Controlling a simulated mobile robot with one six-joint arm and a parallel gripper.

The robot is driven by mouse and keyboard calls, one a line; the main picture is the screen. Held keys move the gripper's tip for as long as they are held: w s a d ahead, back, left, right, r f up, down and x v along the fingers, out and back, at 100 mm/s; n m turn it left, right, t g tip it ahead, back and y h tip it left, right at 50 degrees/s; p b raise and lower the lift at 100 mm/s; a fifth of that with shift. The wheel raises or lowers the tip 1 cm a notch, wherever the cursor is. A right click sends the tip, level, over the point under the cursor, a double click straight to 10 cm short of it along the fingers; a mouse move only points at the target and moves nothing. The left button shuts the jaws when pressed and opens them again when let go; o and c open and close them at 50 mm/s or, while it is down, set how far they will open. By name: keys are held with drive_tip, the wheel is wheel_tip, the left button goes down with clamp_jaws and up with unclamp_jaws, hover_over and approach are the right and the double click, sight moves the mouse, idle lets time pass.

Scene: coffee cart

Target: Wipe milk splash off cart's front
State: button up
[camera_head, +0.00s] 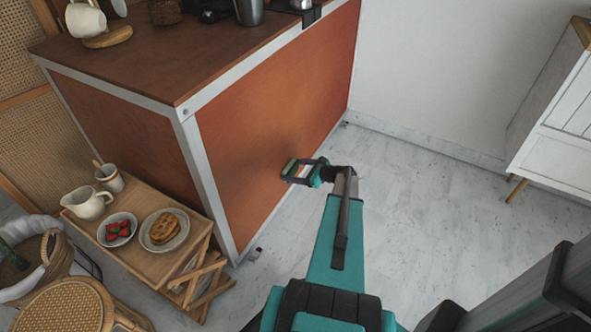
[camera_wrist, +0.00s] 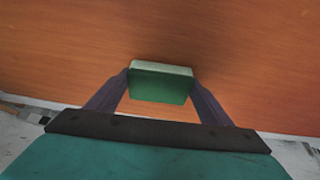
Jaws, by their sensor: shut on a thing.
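The cart's orange front panel (camera_head: 270,110) faces my arm. My gripper (camera_head: 294,170) is at the lower middle of this panel, shut on a green and pale sponge (camera_wrist: 160,86). In the wrist view the sponge sits between both fingers, its pale far side at or very near the orange panel (camera_wrist: 60,50); I cannot tell whether it touches. No milk splash is visible on the panel in either view. The sponge and gripper hide a small patch of it.
A wooden side table (camera_head: 151,263) with a milk jug (camera_head: 87,203), a bowl of strawberries (camera_head: 118,229) and a waffle plate (camera_head: 165,230) stands left of the cart. A white cabinet (camera_head: 560,120) is at the right. The pale floor between (camera_head: 420,190) is clear.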

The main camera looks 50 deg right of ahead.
drive_tip(key=shift+a, duration=0.15)
drive_tip(key=a, duration=0.1)
drive_tip(key=s+a, duration=0.1)
drive_tip(key=a, duration=0.1)
drive_tip(key=shift+a, duration=0.15)
idle(0.6)
drive_tip(key=shift+s, duration=0.1)
drive_tip(key=shift+s+d+p, duration=0.15)
drive_tip(key=shift+s+d, duration=0.1)
drive_tip(key=shift+s, duration=0.7)
drive_tip(key=shift+s+d+p, duration=0.15)
drive_tip(key=shift+s+d, duration=0.1)
drive_tip(key=shift+s, duration=0.75)
drive_tip(key=shift+s+d+p, duration=0.15)
drive_tip(key=shift+s+d, duration=0.1)
drive_tip(key=shift+s, duration=0.7)
drive_tip(key=s, duration=0.3)
drive_tip(key=shift+d, duration=0.35)
